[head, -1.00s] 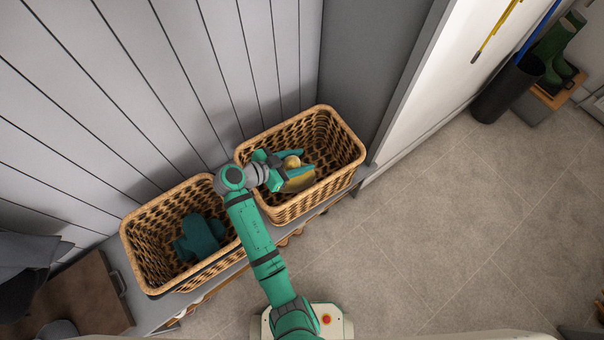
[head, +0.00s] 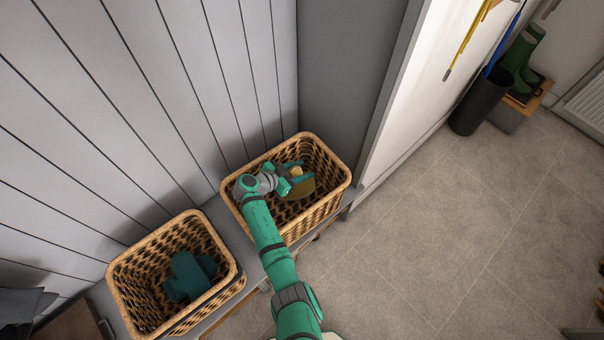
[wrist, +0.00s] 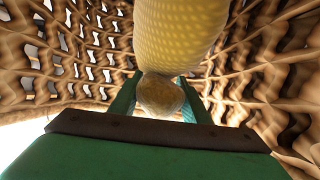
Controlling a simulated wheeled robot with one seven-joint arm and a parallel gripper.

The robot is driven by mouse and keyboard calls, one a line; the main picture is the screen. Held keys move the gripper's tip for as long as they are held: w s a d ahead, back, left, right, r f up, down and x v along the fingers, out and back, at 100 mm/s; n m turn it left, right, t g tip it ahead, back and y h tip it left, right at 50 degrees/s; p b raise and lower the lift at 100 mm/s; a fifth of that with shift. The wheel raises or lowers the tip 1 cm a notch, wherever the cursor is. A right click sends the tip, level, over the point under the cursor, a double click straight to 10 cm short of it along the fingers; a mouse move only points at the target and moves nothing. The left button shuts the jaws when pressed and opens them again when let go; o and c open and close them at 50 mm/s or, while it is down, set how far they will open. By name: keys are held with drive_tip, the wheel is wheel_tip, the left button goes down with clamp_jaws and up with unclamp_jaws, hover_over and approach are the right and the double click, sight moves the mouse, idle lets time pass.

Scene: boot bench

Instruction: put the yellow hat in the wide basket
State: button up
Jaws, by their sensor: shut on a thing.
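The yellow hat (head: 304,191) is inside the right-hand wicker basket (head: 333,205), which looks a little larger than the left one. My gripper (head: 299,178) is down within this basket's rim, shut on the hat. In the wrist view the hat's yellow knit (wrist: 178,35) fills the top centre, and its round bobble (wrist: 160,95) sits between the fingers (wrist: 159,100). Woven basket walls surround it there. I cannot tell whether the hat touches the basket floor.
The left-hand wicker basket (head: 125,300) holds a teal knitted item (head: 188,277). Both baskets stand on a grey bench (head: 248,290) against a panelled wall. A grey side panel rises behind the right basket. A dark bin (head: 482,105) and green boots (head: 522,60) stand far right.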

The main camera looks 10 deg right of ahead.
drive_tip(key=shift+w+f, duration=0.1)
drive_tip(key=shift+f, duration=1.7)
drive_tip(key=o, duration=1.4)
drive_tip(key=shift+c, duration=0.2)
drive_tip(key=v, duration=0.7)
drive_tip(key=shift+a+r, duration=0.15)
drive_tip(key=shift+r, duration=0.05)
